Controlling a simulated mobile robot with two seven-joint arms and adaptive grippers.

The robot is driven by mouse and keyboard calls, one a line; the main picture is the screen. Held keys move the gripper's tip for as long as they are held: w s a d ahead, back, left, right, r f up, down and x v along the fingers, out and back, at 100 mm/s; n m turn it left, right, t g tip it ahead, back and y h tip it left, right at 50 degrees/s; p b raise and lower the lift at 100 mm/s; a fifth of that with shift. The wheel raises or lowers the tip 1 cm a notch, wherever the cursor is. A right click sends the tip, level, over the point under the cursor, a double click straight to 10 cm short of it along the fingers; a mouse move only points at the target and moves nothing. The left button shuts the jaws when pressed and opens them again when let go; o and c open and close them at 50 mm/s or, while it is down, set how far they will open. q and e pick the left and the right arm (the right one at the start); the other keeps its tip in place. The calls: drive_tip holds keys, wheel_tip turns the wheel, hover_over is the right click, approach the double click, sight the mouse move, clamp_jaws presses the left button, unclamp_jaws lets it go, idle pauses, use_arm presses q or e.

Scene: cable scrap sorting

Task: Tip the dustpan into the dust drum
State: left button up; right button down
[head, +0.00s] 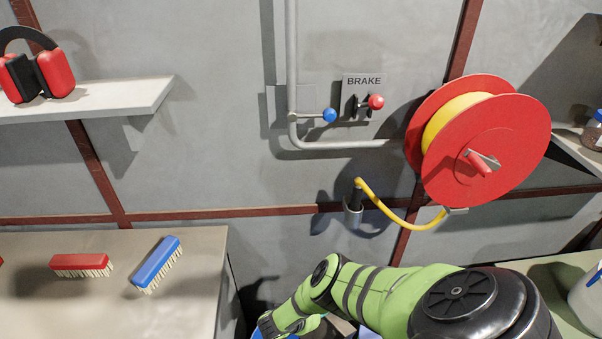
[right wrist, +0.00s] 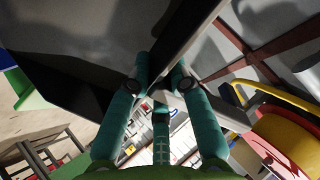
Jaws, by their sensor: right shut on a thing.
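My right gripper (right wrist: 161,86) shows in the right wrist view, its teal fingers shut on a dark, broad, flat thing with a grey edge, which I take to be the dustpan (right wrist: 75,55). The dustpan fills the upper left of that view, and its contents cannot be seen. In the head view my right arm reaches in from the lower right, and its fingers are cut off or hidden at the bottom edge. A bit of blue (head: 264,331) shows beside the wrist there; I cannot tell what it is. The dust drum cannot be made out. My left gripper is out of view.
A bench (head: 195,250) at left holds a red brush (head: 82,262) and a blue brush (head: 157,264). A shelf (head: 120,98) carries red ear defenders (head: 40,76). A red reel (head: 490,150) with yellow hose (head: 388,210) hangs on the wall near a BRAKE plate (head: 363,82).

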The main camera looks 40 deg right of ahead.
drive_tip(key=shift+d+r, duration=0.1)
drive_tip(key=shift+d, duration=0.25)
drive_tip(key=shift+s+d+f+y+p, duration=0.1)
drive_tip(key=shift+d+f+y+p, duration=0.1)
drive_tip(key=shift+d+y+p, duration=0.35)
drive_tip(key=shift+s+d+f+y+p, duration=0.15)
drive_tip(key=shift+d+y+p, duration=0.1)
drive_tip(key=shift+d+y, duration=0.45)
drive_tip(key=shift+w+d+f+y, duration=0.1)
drive_tip(key=shift+d+f+y, duration=0.35)
drive_tip(key=shift+y, duration=0.1)
drive_tip(key=shift+r, duration=0.1)
drive_tip(key=d+y+b, duration=0.2)
drive_tip(key=d+y, duration=0.1)
drive_tip(key=shift+d+f+t+y, duration=0.2)
drive_tip(key=shift+f+t+y, duration=0.1)
drive_tip(key=shift+f, duration=0.1)
